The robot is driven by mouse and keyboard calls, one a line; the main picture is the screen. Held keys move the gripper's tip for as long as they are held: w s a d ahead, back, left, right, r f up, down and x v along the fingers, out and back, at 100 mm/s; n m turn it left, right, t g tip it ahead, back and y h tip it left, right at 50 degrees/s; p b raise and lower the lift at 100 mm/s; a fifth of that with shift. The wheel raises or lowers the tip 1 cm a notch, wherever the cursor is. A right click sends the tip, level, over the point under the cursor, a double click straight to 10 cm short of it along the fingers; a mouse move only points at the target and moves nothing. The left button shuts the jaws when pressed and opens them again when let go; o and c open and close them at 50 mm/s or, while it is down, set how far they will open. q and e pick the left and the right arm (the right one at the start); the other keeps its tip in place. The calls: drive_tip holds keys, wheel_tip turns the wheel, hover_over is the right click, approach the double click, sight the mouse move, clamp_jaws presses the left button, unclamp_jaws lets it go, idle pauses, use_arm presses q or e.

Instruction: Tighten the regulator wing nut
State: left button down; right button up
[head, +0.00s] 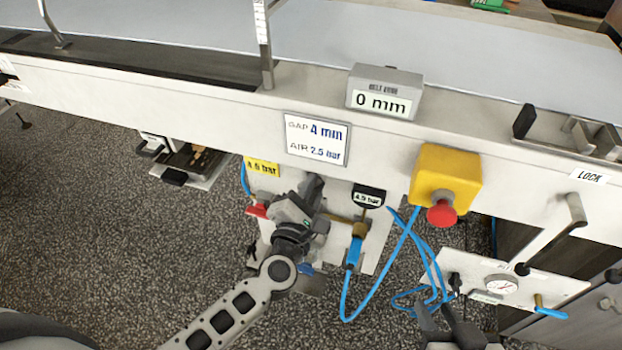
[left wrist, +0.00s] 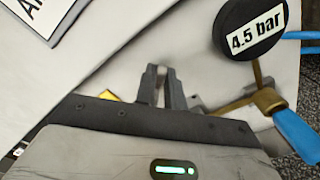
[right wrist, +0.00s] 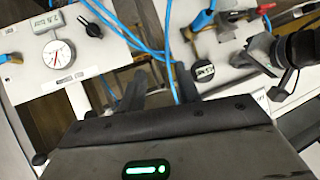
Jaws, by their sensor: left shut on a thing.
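My left gripper (head: 314,186) is at the white regulator panel (head: 345,237) under the machine's side beam. In the left wrist view its fingers (left wrist: 163,78) are close together on a small part, taken as the regulator wing nut, which they mostly hide. The black gauge reading 4.5 bar (head: 368,196) is just right of the gripper; it also shows in the left wrist view (left wrist: 250,32).
A sign (head: 317,141) reads gap 4 mm, air 2.5 bar. A display (head: 384,94) reads 0 mm. A yellow box with a red button (head: 442,212) projects right of the gauge. Loose blue hoses (head: 347,305) hang between my grippers. A dial panel (head: 540,285) is at right.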

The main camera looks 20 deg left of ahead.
use_arm(q)
drive_tip(key=shift+d+f+m+p, duration=0.15)
drive_tip(key=shift+m+p, duration=0.3)
drive_tip(key=shift+m, duration=0.9)
drive_tip(key=shift+f+m+p, duration=0.3)
drive_tip(key=shift+m+p, duration=0.2)
drive_tip(key=shift+m, duration=0.9)
drive_tip(key=shift+d+f+m+p, duration=0.15)
drive_tip(key=shift+m+p, duration=0.3)
drive_tip(key=shift+m, duration=0.9)
drive_tip(key=shift+f, duration=0.1)
drive_tip(key=c, duration=1.5)
unclamp_jaws()
